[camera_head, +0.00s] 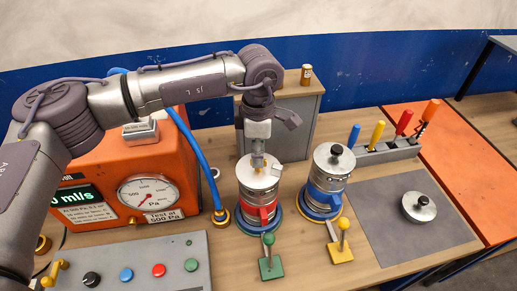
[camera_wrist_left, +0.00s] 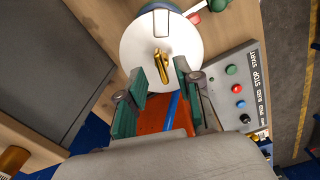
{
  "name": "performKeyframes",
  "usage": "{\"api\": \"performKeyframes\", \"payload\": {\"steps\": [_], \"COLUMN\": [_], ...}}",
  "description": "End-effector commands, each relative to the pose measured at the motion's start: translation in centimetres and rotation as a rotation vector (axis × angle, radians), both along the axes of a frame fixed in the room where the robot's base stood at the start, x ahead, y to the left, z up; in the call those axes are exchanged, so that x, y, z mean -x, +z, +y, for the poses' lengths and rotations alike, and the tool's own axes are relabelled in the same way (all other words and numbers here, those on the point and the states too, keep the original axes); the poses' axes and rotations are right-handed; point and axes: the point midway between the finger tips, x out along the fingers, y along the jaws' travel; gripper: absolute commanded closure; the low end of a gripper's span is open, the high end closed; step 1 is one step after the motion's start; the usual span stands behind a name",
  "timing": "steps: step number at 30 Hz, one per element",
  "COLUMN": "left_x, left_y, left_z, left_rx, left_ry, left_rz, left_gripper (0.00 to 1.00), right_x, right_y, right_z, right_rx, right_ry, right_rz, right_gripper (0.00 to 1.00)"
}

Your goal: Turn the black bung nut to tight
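A black nut (camera_head: 336,150) tops the silver lid of the blue-banded canister (camera_head: 328,178), and another black nut (camera_head: 423,200) is on a loose round bung (camera_head: 418,209) on the grey mat. My left gripper (camera_head: 258,161) points down just above the lid of the red-banded canister (camera_head: 259,190), left of the blue-banded one. In the left wrist view my left gripper (camera_wrist_left: 158,82) is open, with green pads apart, over a pale round lid (camera_wrist_left: 135,45) bearing a brass wing-shaped piece (camera_wrist_left: 162,66). I cannot tell whether it touches. My right gripper is not in view.
An orange tester with a gauge (camera_head: 150,194) stands left, with a blue hose (camera_head: 198,150) to the bench. A button panel (camera_head: 130,265) is at front left. Green (camera_head: 269,258) and yellow levers (camera_head: 341,245) stand before the canisters. A grey rack (camera_head: 375,153) holds coloured-handled tools.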

Motion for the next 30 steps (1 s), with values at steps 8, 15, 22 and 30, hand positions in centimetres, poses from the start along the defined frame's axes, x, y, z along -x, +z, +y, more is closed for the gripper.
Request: {"api": "performKeyframes", "payload": {"steps": [8,15,22,30], "left_x": [0.0,0.0,0.0,0.0], "left_y": [-1.8,-1.9,-1.9,-1.9], "left_z": [0.0,0.0,0.0,0.0], "left_rx": [0.000,0.000,0.000,0.001], "left_ry": [-0.001,0.000,0.000,-0.006], "left_rz": [0.000,0.000,0.000,-0.001], "left_gripper": [0.66,0.67,1.00,1.00], "right_x": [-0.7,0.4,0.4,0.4], "right_y": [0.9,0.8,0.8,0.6], "right_z": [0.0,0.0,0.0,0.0], "right_rx": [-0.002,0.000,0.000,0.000], "right_ry": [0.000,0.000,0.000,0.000], "right_rz": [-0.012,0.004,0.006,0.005], "right_gripper": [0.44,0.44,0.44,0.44]}}
